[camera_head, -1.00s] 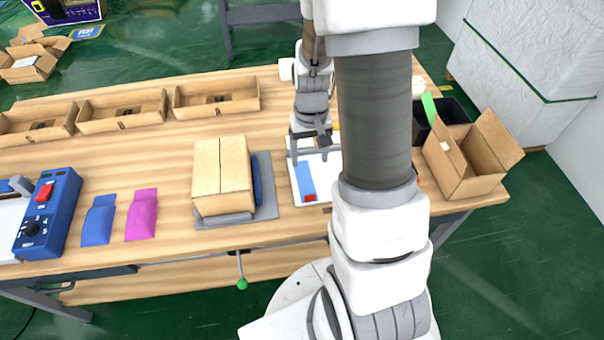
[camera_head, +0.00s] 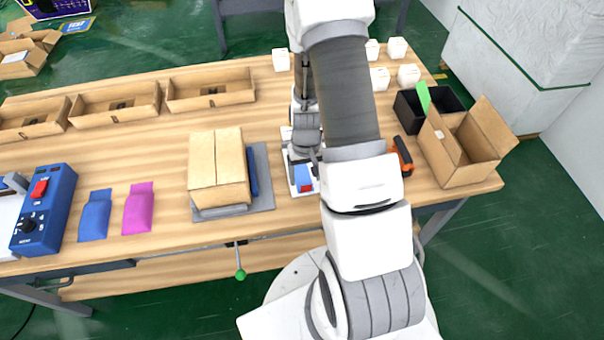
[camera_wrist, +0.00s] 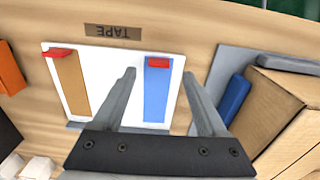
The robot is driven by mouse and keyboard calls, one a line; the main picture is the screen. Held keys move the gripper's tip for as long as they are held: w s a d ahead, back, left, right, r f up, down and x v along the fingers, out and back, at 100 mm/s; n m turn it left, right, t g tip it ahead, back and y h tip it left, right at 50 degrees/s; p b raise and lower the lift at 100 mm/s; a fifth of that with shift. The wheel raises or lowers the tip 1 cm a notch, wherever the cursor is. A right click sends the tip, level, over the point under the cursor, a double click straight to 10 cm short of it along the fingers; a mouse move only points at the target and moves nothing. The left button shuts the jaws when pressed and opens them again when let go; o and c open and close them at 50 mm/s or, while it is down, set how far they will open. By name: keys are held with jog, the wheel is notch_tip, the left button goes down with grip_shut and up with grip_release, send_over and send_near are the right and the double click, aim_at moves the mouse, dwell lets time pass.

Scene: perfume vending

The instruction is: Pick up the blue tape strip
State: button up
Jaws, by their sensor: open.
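The blue tape strip (camera_wrist: 157,95) lies on a white board (camera_wrist: 103,77) and has a red end tab (camera_wrist: 158,62). In the wrist view my gripper (camera_wrist: 160,80) is open, with one finger on each side of the blue strip and nothing held. Whether the fingers touch the board cannot be told. In the head view the blue strip (camera_head: 302,174) shows just below my gripper (camera_head: 303,155), and its upper part is hidden by the gripper. A brown strip (camera_wrist: 72,85) with a red tab lies on the same board, left of the blue one in the wrist view.
A closed cardboard box (camera_head: 217,168) on a grey plate (camera_head: 263,172) stands close to the left of the board. An orange-handled tool (camera_head: 402,155), an open carton (camera_head: 452,150) and a black bin (camera_head: 405,112) are at the right.

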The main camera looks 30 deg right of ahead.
aim_at(306, 182)
jog(key=shift+d+f, duration=0.1)
jog(key=shift+f, duration=1.6)
grip_shut()
